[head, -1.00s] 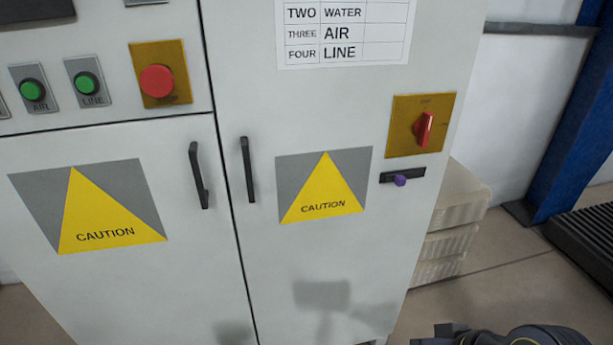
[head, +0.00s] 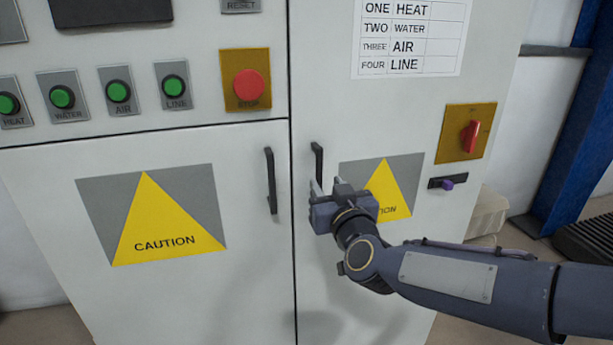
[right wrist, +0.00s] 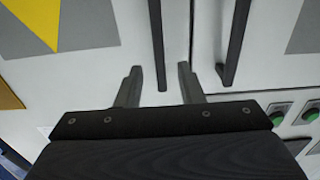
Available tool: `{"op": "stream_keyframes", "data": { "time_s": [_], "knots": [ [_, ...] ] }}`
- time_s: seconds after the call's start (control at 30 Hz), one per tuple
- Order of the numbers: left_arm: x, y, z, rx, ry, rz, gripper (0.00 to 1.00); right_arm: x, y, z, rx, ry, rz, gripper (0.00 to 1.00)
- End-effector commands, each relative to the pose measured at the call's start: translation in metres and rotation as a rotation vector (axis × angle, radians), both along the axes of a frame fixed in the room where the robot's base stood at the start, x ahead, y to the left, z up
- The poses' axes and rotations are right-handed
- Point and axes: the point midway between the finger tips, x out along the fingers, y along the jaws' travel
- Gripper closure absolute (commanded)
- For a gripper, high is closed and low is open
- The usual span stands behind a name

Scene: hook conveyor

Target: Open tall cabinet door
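The tall cabinet door (head: 400,120) is the white right-hand door and looks shut against the dark seam on its left. Its black vertical bar handle (head: 318,162) is near that seam; in the right wrist view the handle (right wrist: 157,45) runs down into the gap between the fingertips. My right gripper (head: 326,186) is open in front of the lower part of this handle. The right wrist view shows the two fingers (right wrist: 159,72) apart, one on each side of the handle, not closed on it. The handle's lower end is partly hidden in the head view. My left gripper is not in view.
The shorter left door (head: 60,245) has its own black handle (head: 271,180) close by. A red stop button (head: 248,85) and green buttons sit above it. A red rotary switch (head: 469,137) and a purple-knobbed latch (head: 447,184) are on the right. Pale boxes (head: 488,215) stand beside the cabinet.

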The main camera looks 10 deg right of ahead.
Motion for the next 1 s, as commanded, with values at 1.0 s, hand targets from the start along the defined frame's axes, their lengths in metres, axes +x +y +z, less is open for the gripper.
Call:
{"op": "stream_keyframes", "data": {
  "time_s": [1.0],
  "knots": [
    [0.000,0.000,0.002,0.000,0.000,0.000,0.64,0.065,0.002,-0.001,0.001,0.002,0.003,0.97]
  ]
}}
